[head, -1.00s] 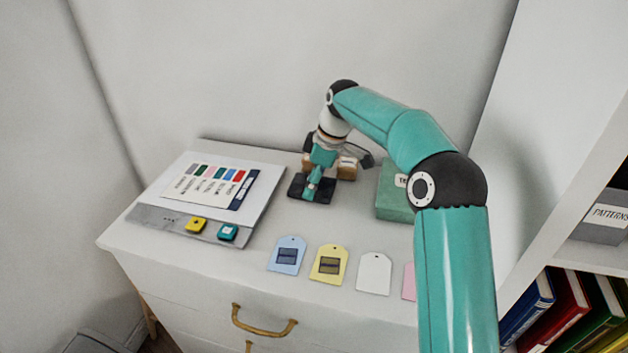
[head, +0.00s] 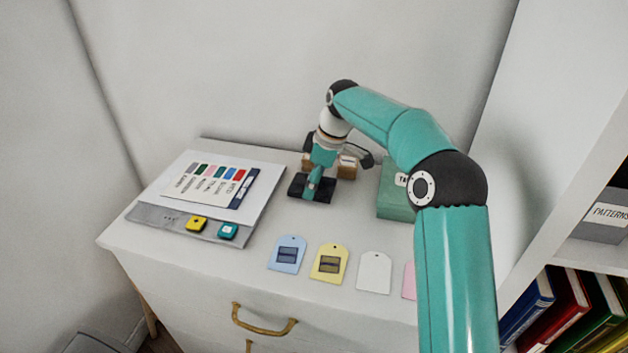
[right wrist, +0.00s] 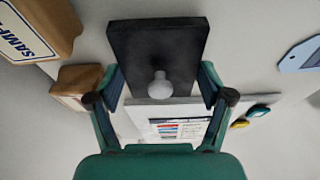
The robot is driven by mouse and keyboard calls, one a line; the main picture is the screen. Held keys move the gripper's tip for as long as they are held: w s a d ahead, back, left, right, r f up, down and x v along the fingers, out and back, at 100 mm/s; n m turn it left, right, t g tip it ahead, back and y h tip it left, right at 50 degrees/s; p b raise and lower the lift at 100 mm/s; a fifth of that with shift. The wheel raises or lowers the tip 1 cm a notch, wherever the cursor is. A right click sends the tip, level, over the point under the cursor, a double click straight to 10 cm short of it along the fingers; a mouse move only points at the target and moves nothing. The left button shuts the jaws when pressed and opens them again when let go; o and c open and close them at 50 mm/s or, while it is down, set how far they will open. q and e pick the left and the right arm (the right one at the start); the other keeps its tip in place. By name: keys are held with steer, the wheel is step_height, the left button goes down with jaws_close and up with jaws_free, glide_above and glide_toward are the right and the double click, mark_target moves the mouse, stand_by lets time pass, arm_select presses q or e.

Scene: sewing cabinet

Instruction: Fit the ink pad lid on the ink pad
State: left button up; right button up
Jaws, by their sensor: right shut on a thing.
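The ink pad lid (right wrist: 158,40) is a dark rectangular plate with a round grey knob, filling the upper middle of the right wrist view. My right gripper (right wrist: 160,82) has its fingers at the lid's two long sides and is shut on it. In the head view, my right gripper (head: 314,187) points down at a dark block (head: 298,187) on the cabinet top. The lid and the ink pad cannot be told apart in that block. The pad is hidden in the right wrist view, and I cannot tell whether the lid is seated. My left gripper is out of view.
Wooden stamps (head: 347,167) stand close behind the block, and a green box (head: 392,203) stands to its right. A grey board (head: 158,215) with a colour chart lies left. Several tags (head: 330,262) lie along the front. Cabinet top between them is clear.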

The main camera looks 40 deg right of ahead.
steer(key=shift+f, duration=0.1)
steer(key=o, duration=0.9)
